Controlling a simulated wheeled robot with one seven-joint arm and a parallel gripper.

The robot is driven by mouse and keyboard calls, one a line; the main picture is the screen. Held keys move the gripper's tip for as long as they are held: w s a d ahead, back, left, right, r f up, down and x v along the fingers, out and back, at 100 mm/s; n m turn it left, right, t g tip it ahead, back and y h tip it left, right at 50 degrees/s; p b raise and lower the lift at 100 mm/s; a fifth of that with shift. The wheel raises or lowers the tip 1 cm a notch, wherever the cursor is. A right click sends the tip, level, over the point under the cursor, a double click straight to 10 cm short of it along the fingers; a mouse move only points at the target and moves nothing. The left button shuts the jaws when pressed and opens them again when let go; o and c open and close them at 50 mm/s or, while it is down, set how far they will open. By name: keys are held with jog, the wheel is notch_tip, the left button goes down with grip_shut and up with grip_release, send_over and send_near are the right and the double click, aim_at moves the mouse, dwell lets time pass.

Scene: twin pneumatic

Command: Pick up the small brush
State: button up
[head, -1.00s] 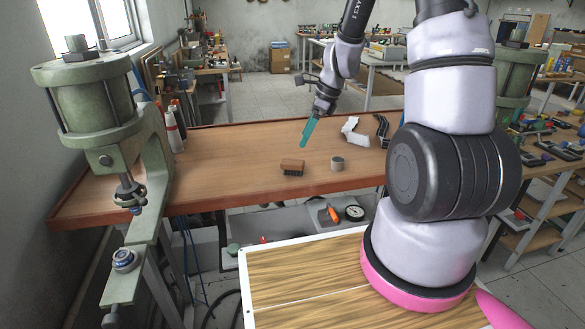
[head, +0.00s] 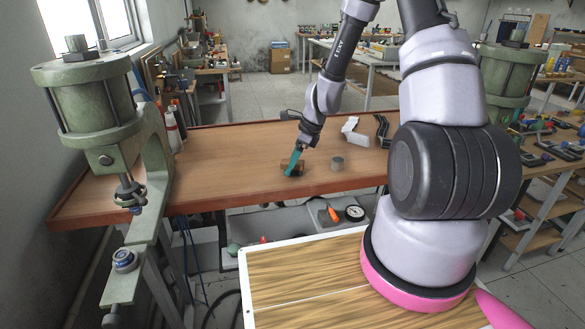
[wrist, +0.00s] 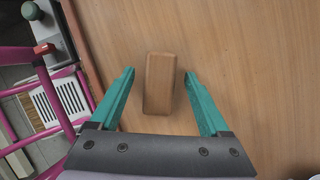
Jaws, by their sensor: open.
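The small brush shows a plain brown wooden back in the wrist view (wrist: 159,84). It lies on the wooden workbench (head: 230,180). In the head view the brush (head: 299,168) is partly hidden behind my gripper. My gripper (head: 291,169) points down at it with teal fingers. In the wrist view my gripper (wrist: 158,85) is open, with one finger on each side of the brush and a gap on both sides. The brush's bristles are hidden from above. I cannot tell exactly how high the fingertips are above the bench.
A white object (head: 354,132) and a black curved part (head: 382,130) lie farther back right. A green pneumatic press (head: 95,105) stands at the bench's left end. The bench left of the brush is clear.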

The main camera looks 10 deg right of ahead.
grip_shut()
notch_tip(320, 180, up, 10)
jog(key=shift+r, duration=0.1)
dwell(0.7)
